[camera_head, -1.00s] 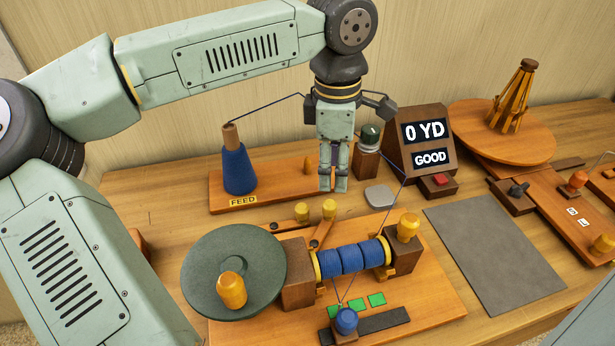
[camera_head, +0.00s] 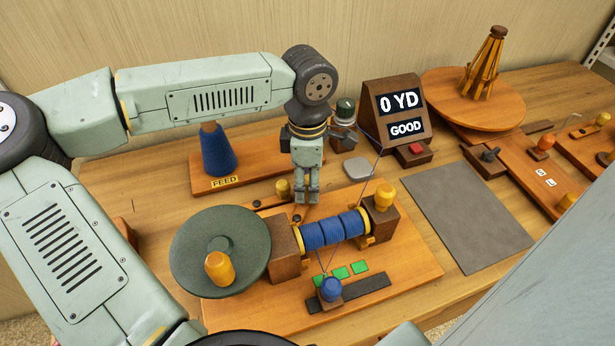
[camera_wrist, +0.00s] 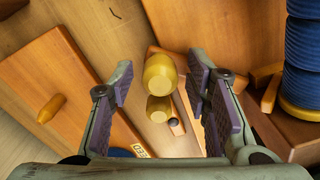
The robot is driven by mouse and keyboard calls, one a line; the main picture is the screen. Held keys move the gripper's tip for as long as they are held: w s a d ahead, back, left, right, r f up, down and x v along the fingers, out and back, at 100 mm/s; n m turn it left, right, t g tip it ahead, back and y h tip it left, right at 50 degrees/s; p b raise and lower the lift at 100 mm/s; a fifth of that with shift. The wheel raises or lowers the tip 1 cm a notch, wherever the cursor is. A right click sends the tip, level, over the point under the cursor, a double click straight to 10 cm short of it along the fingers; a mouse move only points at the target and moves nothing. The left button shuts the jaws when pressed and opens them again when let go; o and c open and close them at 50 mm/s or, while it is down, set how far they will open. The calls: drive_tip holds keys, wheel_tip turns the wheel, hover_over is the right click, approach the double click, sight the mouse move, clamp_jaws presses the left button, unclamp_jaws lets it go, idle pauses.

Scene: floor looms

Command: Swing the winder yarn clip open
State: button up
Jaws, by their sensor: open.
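The winder has a green crank wheel (camera_head: 190,270), a blue yarn-wound spool (camera_head: 335,229) and wooden end blocks. Two small yellow knobs stand behind the spool on wooden pieces; I cannot tell for certain which belongs to the yarn clip. One knob (camera_head: 283,187) shows in the head view; the other is hidden by my gripper (camera_head: 306,197). In the wrist view my gripper (camera_wrist: 161,78) is open, with the nearer yellow knob (camera_wrist: 160,73) in line between its purple-padded fingers, touching neither. The farther knob (camera_wrist: 159,108) is just below it in the picture.
The blue feed cone (camera_head: 218,152) stands on its board behind left. A grey stone-like disc (camera_head: 357,168) and the display box (camera_head: 398,110), reading 0 YD and GOOD, stand behind right. A yellow-knobbed end block (camera_head: 383,222) rises right. The grey mat (camera_head: 465,215) is clear.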

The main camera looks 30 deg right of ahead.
clamp_jaws()
idle(0.5)
idle(0.3)
